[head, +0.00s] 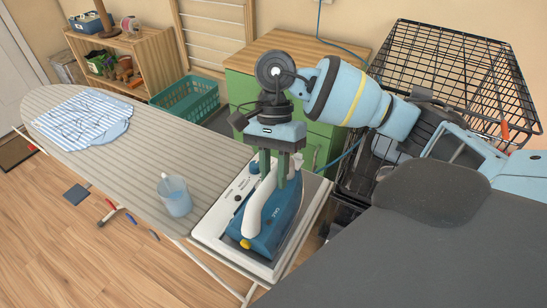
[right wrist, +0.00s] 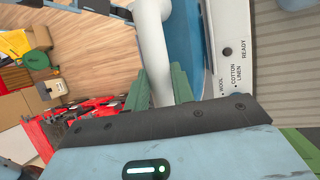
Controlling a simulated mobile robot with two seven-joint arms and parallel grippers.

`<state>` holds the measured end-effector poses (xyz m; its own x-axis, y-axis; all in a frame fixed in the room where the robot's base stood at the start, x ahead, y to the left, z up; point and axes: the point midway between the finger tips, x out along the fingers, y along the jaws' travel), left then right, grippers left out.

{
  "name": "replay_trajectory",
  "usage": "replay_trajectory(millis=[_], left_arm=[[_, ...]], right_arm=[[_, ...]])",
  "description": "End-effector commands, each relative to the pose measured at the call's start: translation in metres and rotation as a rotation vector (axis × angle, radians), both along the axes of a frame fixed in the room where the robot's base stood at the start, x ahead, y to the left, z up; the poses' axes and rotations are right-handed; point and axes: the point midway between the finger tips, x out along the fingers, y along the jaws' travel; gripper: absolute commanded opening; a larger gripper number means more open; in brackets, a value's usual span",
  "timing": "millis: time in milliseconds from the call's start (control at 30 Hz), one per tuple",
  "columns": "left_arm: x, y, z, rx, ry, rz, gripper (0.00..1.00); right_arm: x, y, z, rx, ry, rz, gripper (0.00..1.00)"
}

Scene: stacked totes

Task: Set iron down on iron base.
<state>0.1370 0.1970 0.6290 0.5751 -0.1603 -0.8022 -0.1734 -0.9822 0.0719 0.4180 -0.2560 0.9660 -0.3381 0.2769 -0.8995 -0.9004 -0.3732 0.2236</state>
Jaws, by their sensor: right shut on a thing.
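The iron (head: 268,228) has a blue body, a white handle and a yellow tip part. It is over the white iron base (head: 238,192) at the right end of the ironing board; I cannot tell if its sole touches. My right gripper (head: 279,172) points down from above, its green fingers shut on the white handle. In the right wrist view, the handle (right wrist: 152,45) runs between the fingers (right wrist: 158,88). The base's panel (right wrist: 230,50) with WOOL, COTTON LINEN and READY labels lies beside the blue body. My left gripper is not in view.
The ironing board (head: 130,170) holds a clear blue cup (head: 174,197) close left of the base and a striped folded cloth (head: 85,118) farther left. A green cabinet (head: 240,92) stands behind. A black wire cage (head: 450,75) is at the right.

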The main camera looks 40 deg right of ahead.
Motion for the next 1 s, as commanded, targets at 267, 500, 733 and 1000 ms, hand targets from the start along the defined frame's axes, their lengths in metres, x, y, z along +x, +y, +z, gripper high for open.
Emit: replay_trajectory(millis=[267, 500, 733, 1000], left_arm=[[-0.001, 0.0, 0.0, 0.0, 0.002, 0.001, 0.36], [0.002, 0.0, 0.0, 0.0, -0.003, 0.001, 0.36], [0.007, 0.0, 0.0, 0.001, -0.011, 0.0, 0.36], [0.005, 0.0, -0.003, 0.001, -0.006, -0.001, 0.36]], right_arm=[[0.0, 0.0, 0.002, 0.003, -0.005, 0.0, 0.0], [0.0, 0.0, 0.001, 0.001, -0.003, 0.0, 0.5], [0.0, 0.0, -0.001, -0.002, 0.002, 0.0, 0.5], [0.009, -0.007, 0.022, 0.001, -0.003, -0.001, 0.5]])
